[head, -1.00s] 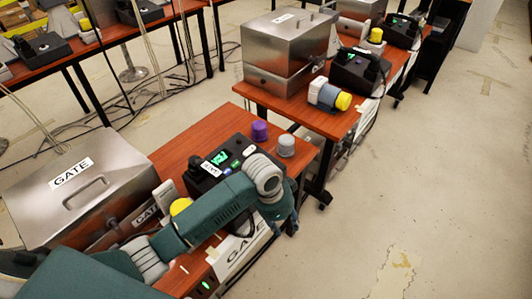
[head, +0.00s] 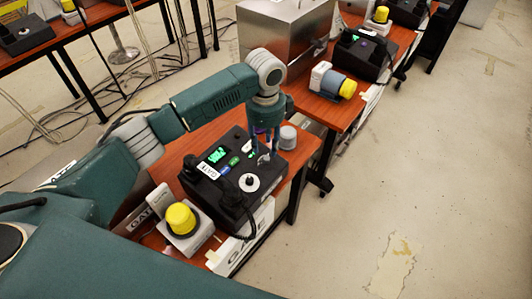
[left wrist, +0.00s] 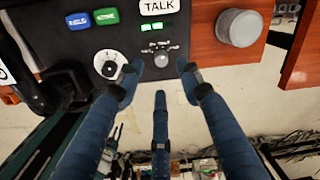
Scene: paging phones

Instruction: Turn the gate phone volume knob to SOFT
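The gate phone is a black box (head: 218,190) with a lit green display, on the near wooden table. Its panel (left wrist: 140,35) fills the top of the left wrist view. A small grey knob (left wrist: 162,59) sits below two green lights, and a white round dial with a dark pointer (left wrist: 107,66) is to its left. I cannot read which one is marked for volume. My left gripper (head: 264,143) is over the panel's right part, pointing down. Its fingers (left wrist: 160,78) are spread around the grey knob's area, with nothing clearly gripped. My right gripper is out of view.
A yellow-topped device (head: 181,220) stands left of the phone. A grey cap (head: 288,137) stands beyond it, near the table's edge; it also shows in the left wrist view (left wrist: 240,26). A second table holds a metal box (head: 285,38) and another black phone (head: 360,55).

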